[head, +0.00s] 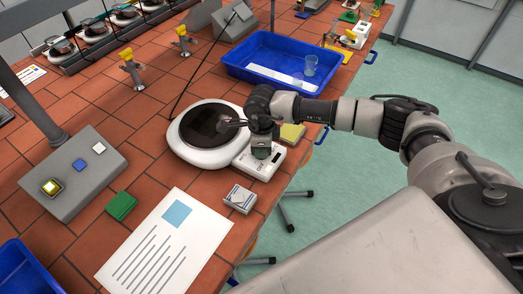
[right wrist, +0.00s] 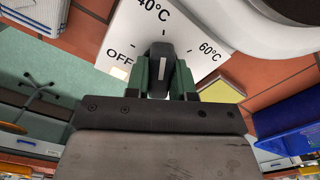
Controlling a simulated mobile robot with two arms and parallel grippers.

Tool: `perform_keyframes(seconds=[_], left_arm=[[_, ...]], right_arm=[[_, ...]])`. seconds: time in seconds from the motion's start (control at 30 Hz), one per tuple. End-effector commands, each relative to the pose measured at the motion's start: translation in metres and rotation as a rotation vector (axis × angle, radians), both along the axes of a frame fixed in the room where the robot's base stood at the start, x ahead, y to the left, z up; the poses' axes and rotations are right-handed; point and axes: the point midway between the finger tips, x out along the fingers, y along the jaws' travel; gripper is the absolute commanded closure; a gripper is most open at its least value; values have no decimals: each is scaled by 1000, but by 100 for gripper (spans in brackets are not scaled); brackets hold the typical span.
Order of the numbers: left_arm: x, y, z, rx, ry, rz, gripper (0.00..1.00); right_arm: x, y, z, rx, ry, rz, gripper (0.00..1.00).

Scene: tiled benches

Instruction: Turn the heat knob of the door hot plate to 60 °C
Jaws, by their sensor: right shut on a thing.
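The hot plate is a white rounded unit (head: 185,148) with a dark round top, on the tiled bench. Its white control panel (head: 262,174) faces the bench edge. In the right wrist view the panel is marked OFF, 40°C (right wrist: 154,10) and 60°C (right wrist: 209,51). My right gripper (head: 262,150) is over the panel. Its green fingers are shut on the dark heat knob (right wrist: 161,62). The knob has a white mark and its long side runs roughly up and down the picture, between OFF and 60°C. Its exact setting cannot be told. My left gripper is not in view.
A blue tray (head: 237,71) with glassware stands behind the hot plate. A yellow pad (head: 292,132) lies beside the panel. A small grey-white block (head: 240,199), a printed sheet (head: 150,262), a green block (head: 120,206) and a grey button box (head: 88,192) are nearer. Open floor lies right.

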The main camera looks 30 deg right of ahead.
Motion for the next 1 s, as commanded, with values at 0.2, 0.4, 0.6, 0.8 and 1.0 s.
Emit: perform_keyframes(seconds=[0.2,0.4,0.6,0.8,1.0], left_arm=[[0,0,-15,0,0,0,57],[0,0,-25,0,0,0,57],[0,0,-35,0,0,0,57],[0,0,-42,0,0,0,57],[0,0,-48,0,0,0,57]], right_arm=[[1,0,-2,1,-3,-205,100],[1,-1,-2,0,-2,-396,100],[1,-1,-1,1,-3,-585,100],[1,-1,-1,1,-3,-760,100],[1,-1,0,1,-3,-901,100]])
